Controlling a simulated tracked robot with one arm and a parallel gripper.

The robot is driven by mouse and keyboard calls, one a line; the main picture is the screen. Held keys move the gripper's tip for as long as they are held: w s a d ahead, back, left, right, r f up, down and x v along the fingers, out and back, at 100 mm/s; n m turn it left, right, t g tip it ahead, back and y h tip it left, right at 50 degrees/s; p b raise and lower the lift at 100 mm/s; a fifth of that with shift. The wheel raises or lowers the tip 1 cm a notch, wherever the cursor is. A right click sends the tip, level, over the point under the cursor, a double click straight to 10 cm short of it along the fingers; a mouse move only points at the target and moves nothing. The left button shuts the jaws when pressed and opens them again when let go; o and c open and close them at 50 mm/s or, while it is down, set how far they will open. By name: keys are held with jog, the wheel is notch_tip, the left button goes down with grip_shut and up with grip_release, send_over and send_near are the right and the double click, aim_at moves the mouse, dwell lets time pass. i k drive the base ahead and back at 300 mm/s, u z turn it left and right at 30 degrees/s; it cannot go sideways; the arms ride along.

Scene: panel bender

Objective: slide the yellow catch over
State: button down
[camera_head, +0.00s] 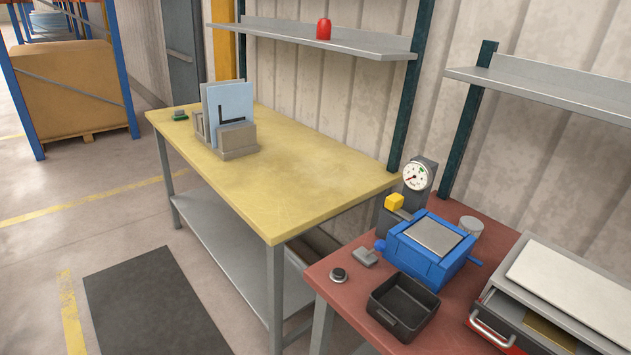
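A small yellow block (395,201), which looks like the yellow catch, sits at the upper left of a blue machine (428,245) on the red-topped bench. A short bar seems to run from it toward the machine. The blue machine has a grey plate on top and a blue knob (380,245) at its left side. A round dial gauge (415,177) on a grey post stands just behind the yellow block. My gripper is not in view, and nothing is seen touching the yellow block.
On the red bench (334,293) are a black tray (403,306), a round dark button (338,275), a small grey block (365,257), a grey cylinder (471,226) and a handled drawer unit (493,330). A yellow-topped table (290,180) stands to the left. Floor by the dark mat (155,305) is clear.

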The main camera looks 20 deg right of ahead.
aim_at(393, 202)
jog(key=u, duration=0.05)
jog(key=i, duration=0.9)
jog(key=z, duration=0.75)
jog(key=i, duration=0.35)
jog(key=z, duration=0.3)
